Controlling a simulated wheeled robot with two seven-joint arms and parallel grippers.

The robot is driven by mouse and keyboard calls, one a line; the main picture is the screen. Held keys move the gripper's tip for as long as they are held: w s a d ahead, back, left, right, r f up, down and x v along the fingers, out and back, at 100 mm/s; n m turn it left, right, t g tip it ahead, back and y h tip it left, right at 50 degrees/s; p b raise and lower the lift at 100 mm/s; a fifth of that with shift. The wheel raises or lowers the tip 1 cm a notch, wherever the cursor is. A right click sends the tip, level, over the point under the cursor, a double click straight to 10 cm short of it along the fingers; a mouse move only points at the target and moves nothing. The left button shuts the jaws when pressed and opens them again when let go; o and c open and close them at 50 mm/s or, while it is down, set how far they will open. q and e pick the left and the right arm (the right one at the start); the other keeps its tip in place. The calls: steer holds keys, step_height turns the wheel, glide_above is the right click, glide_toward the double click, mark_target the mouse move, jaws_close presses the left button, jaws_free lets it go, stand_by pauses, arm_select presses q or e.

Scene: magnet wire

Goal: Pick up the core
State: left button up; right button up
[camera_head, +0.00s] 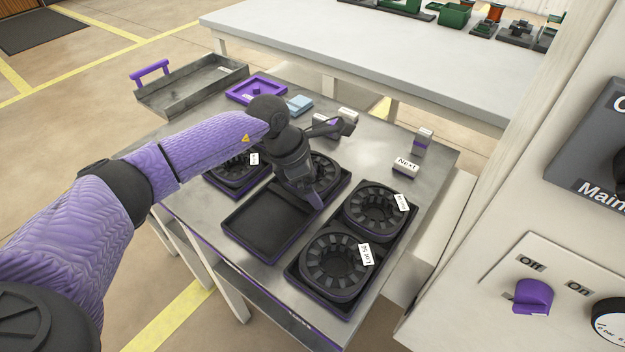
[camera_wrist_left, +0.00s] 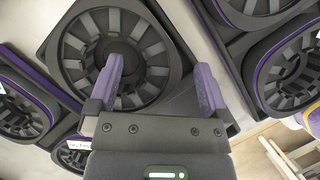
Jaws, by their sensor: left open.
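The cores are black slotted rings with open centres, sitting in dark square trays. In the head view, one core (camera_head: 313,266) is at the front right and another (camera_head: 353,206) is behind it. A third (camera_head: 232,178) is at the left, partly behind my arm, and one more (camera_head: 325,167) is partly hidden by my left gripper (camera_head: 316,196). My left gripper is open and empty, pointing down between this core and the empty tray bay. In the left wrist view, a core (camera_wrist_left: 75,52) lies beyond the open fingers (camera_wrist_left: 158,86), the left finger overlapping its ring in the picture.
An empty black tray bay (camera_head: 262,228) is at the front left. A purple tray (camera_head: 270,84), a blue block (camera_head: 299,104) and a "Next" label block (camera_head: 405,167) are farther back. A metal tray (camera_head: 185,96) with a purple handle is at the far left. A control panel (camera_head: 500,300) stands at right.

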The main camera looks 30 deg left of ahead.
arm_select(q)
steer(key=shift+r, duration=0.1)
steer(key=shift+c, duration=0.4)
jaws_close()
stand_by(0.8)
